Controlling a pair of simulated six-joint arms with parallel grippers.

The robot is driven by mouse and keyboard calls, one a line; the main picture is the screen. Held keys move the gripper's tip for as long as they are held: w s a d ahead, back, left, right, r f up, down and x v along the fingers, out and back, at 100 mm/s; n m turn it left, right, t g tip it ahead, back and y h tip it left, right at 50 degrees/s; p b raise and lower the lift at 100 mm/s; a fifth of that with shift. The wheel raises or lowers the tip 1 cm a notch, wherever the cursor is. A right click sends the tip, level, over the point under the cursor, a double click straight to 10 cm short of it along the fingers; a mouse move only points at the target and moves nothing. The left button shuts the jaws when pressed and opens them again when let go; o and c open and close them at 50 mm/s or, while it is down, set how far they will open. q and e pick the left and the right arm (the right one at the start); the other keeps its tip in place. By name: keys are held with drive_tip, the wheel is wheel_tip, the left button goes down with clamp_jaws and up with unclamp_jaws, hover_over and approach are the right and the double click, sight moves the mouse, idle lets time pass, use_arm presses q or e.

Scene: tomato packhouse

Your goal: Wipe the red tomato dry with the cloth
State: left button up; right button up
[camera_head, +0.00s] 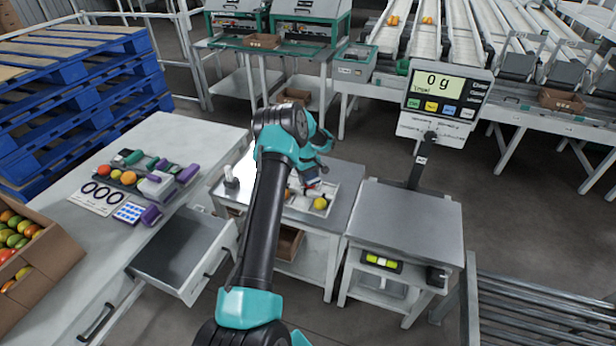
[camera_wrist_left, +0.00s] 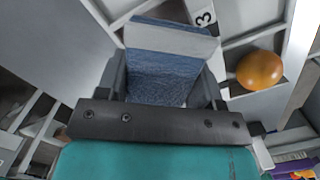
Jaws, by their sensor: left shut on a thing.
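My left gripper (camera_head: 311,178) is over the partitioned white tray (camera_head: 341,190) on the middle table. In the left wrist view, my left gripper (camera_wrist_left: 164,88) is shut on a folded blue cloth (camera_wrist_left: 160,68) with a pale upper edge. An orange-yellow tomato (camera_wrist_left: 260,70) sits in a compartment to the right of the cloth, apart from it; it shows yellow in the head view (camera_head: 320,203). A small patch of red shows beneath the gripper in the head view, but I cannot tell what it is. No whole red tomato is clear in the tray. My right gripper is not in view.
A left bench (camera_head: 190,134) carries several tomatoes, purple and green tools, and a number card (camera_head: 97,196). A cardboard box (camera_head: 62,262) of tomatoes stands at the far left. An open drawer (camera_head: 185,252) juts out below. A scale (camera_head: 408,218) reading 0 g stands right, its plate empty.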

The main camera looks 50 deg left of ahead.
use_arm(q)
drive_tip(key=shift+s+d+f, duration=0.1)
drive_tip(key=shift+s+d, duration=0.05)
drive_tip(key=shift+d, duration=0.45)
drive_tip(key=shift+s+d+f, duration=0.1)
drive_tip(key=shift+s+d, duration=0.05)
drive_tip(key=shift+d, duration=0.4)
drive_tip(key=shift+a+f, duration=0.1)
drive_tip(key=shift+a, duration=0.05)
drive_tip(key=shift+w+a, duration=0.15)
drive_tip(key=shift+a, duration=0.6)
drive_tip(key=shift+c, duration=0.4)
drive_tip(key=shift+w+a, duration=0.15)
drive_tip(key=shift+a, duration=0.3)
drive_tip(key=shift+r, duration=0.2)
drive_tip(key=shift+r, duration=0.1)
drive_tip(key=shift+r, duration=3.45)
